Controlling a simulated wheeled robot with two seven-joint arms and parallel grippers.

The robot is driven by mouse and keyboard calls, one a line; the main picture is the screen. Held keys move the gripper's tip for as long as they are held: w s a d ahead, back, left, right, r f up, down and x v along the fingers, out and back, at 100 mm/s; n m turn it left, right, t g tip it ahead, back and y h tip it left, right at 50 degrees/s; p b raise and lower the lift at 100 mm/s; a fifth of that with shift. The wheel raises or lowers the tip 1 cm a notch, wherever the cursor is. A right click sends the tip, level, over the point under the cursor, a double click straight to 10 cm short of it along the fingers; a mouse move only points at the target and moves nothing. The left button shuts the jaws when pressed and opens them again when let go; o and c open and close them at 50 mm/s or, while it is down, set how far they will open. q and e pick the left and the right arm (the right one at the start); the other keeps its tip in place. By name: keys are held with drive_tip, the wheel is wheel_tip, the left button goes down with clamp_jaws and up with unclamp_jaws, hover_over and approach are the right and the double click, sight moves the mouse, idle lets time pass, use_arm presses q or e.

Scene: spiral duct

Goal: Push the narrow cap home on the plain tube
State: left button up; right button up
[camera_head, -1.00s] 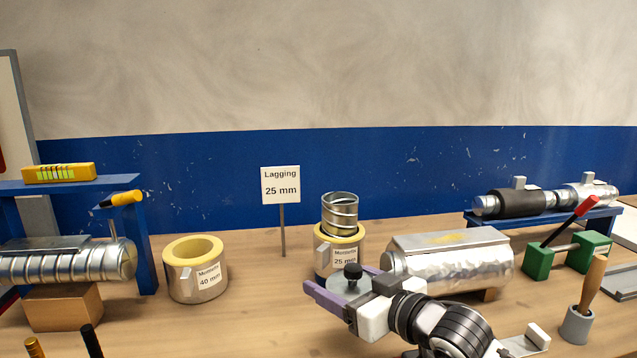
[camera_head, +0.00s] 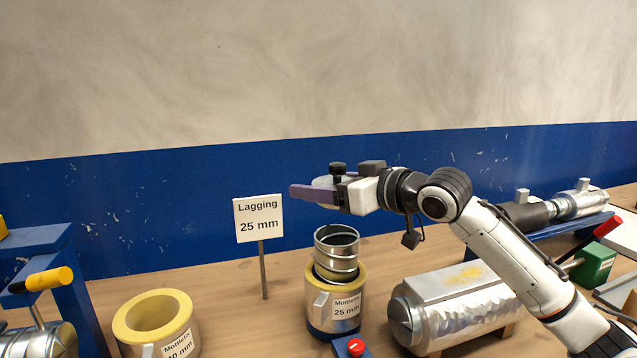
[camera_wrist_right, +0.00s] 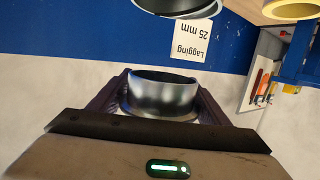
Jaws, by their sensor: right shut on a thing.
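My right gripper (camera_head: 315,192) is raised above and slightly left of the 25 mm insulated ring. In the right wrist view the cap (camera_wrist_right: 163,92) is a short shiny cylinder with a flange, between the two dark purple fingers (camera_wrist_right: 160,100). A metal tube (camera_head: 336,252) stands upright in the yellow-lined ring labelled 25 mm (camera_head: 334,305), its open top facing up. The cap is well above the tube, not touching it. My left gripper is not in view.
A "Lagging 25 mm" sign (camera_head: 259,219) stands behind and left of the tube. A 40 mm ring (camera_head: 158,322) is at the front left. A foil-wrapped duct (camera_head: 465,300) lies to the right under my arm. A blue stand (camera_head: 65,295) is at the left edge.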

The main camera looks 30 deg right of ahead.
sight(321, 232)
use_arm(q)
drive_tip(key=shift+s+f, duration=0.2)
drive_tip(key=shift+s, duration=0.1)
use_arm(e)
drive_tip(key=shift+s, duration=0.1)
drive_tip(key=shift+f, duration=0.2)
wheel_tip(321, 232, down, 2)
drive_tip(key=shift+f+b, duration=0.1)
drive_tip(key=shift+b, duration=0.75)
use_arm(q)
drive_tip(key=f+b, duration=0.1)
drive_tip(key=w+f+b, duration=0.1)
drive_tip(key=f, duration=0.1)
use_arm(e)
wheel_tip(321, 232, down, 3)
drive_tip(key=shift+f, duration=0.1)
use_arm(q)
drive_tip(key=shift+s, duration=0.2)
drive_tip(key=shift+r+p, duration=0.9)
drive_tip(key=shift+p, duration=0.15)
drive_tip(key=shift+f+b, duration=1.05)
use_arm(e)
drive_tip(key=shift+f, duration=2.15)
